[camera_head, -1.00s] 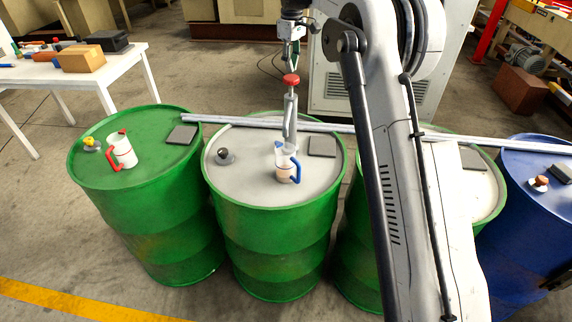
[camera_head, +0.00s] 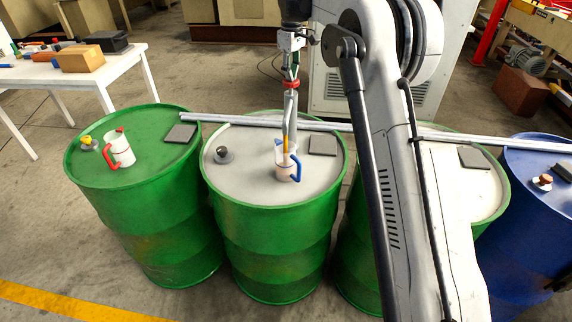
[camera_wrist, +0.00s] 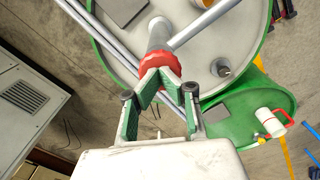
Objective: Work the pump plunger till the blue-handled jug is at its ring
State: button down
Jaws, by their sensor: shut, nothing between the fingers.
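The pump (camera_head: 290,108) stands on the pale-topped green drum, its red-topped plunger (camera_head: 291,85) low under my gripper. My gripper (camera_head: 291,77) is shut, empty, with its tips down at the red top. In the wrist view the green-padded fingers (camera_wrist: 158,72) meet over the red top (camera_wrist: 172,63); whether they press it I cannot tell. The white blue-handled jug (camera_head: 284,168) stands upright under the spout, with a thin orange-yellow streak above its mouth. Its ring and fill level are too small to read. The wrist view does not clearly show this jug.
A red-handled white jug (camera_head: 121,150) stands on the left green drum (camera_head: 150,178). Metal rails (camera_head: 240,121) run behind the pump across the drums. A dark knob (camera_head: 223,154) and grey pad (camera_head: 322,145) lie on the pump's drum. A blue drum (camera_head: 535,200) stands right.

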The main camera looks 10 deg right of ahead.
jog(key=shift+f+b, duration=0.45)
jog(key=shift+f, duration=0.55)
jog(key=shift+r, duration=0.25)
jog(key=shift+r+p, duration=1.85)
jog(key=shift+r, duration=1.2)
jog(key=shift+f, duration=0.1)
jog(key=shift+f+b, duration=1.75)
jog(key=shift+f, duration=1.3)
jog(key=shift+r, duration=0.1)
jog(key=shift+r+p, duration=1.75)
jog(key=shift+r, duration=1.3)
jog(key=shift+f, duration=0.1)
